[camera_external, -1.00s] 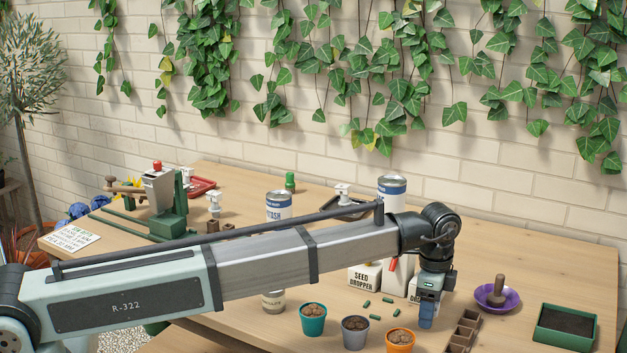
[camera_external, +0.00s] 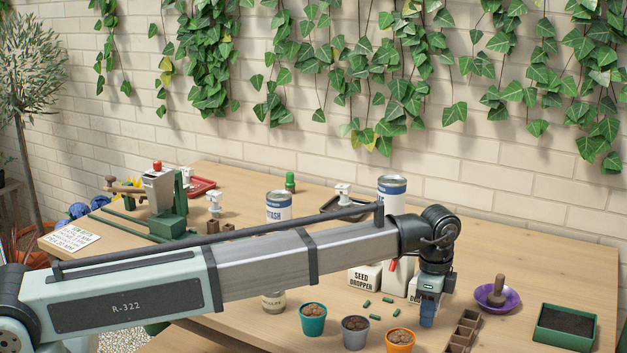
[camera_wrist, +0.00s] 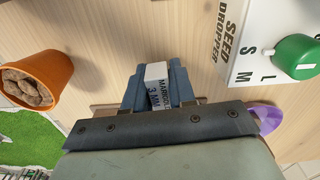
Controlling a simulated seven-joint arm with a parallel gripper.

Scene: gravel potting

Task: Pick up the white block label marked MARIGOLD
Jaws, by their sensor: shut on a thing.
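The white block label (camera_wrist: 155,73) marked MARIGOLD, with "3 MM" under the name, sits between the two blue fingers of my gripper (camera_wrist: 152,84) in the wrist view. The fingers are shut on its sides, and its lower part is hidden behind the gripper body. In the external view my gripper (camera_external: 428,315) points straight down, low over the table, between the orange pot and the purple dish. The label cannot be made out there behind the fingers. I cannot tell whether the label still touches the table.
The orange pot (camera_external: 400,341) stands left of my gripper, with grey and teal pots further left. The white seed dropper (camera_wrist: 262,30) is close by. Brown cells (camera_external: 463,331) and a purple dish (camera_external: 497,298) are to the right. Green capsules (camera_external: 375,317) lie on the table.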

